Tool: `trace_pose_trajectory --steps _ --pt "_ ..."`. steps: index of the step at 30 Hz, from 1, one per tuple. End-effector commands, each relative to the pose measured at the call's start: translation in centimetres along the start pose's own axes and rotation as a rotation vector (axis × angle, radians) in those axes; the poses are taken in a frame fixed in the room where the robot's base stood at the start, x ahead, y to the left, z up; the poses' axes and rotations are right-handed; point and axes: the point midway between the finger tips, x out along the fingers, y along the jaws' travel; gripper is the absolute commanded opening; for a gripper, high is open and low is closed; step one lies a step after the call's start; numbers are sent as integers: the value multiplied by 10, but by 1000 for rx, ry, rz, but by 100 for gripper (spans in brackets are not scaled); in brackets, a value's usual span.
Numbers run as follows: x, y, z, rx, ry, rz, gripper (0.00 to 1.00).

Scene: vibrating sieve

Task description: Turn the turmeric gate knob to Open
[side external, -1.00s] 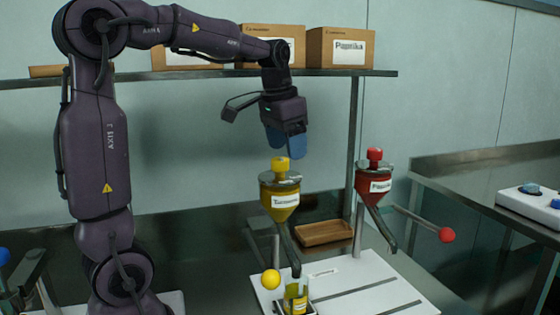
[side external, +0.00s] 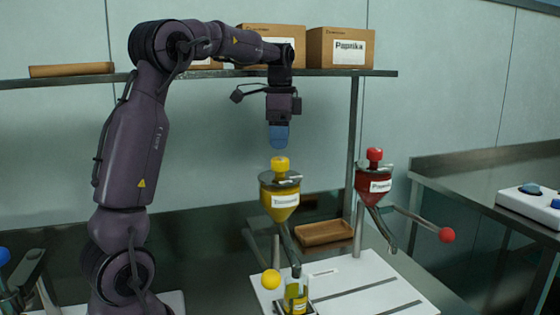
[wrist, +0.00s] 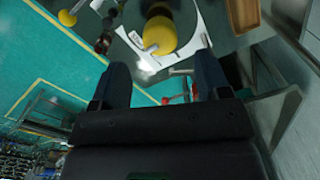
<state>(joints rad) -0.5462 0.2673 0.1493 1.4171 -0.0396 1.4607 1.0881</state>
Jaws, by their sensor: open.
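The turmeric hopper (side external: 279,202) is a yellow funnel with a label, mounted on a stand. A yellow knob (side external: 280,163) sits on its top; it also shows large in the wrist view (wrist: 160,35). A yellow ball (side external: 271,279) sits low beside the hopper's spout and appears small in the wrist view (wrist: 68,18). I cannot tell from any marking which position the gate is in. My gripper (side external: 278,136) points down, open and empty, a little above the top knob and apart from it. In the wrist view the knob lies ahead, between the fingers.
The red paprika hopper (side external: 369,184) stands to the right, with a red ball (side external: 447,235) on a rod. A jar (side external: 296,292) stands under the turmeric spout. A wooden tray (side external: 326,233) lies behind. A shelf with boxes (side external: 340,48) runs behind the arm.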

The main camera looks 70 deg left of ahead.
Motion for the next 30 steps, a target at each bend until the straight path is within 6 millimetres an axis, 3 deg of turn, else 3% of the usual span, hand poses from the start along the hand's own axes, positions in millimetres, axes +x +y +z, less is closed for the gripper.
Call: trace_pose_trajectory --steps 3,9,22,28,30 --pt "25 1 0 0 -2 4 70" --pt "52 0 0 0 -1 2 70" --pt "61 0 0 0 0 0 70" --pt "60 0 0 0 0 0 24" --pt "60 0 0 0 0 0 21"
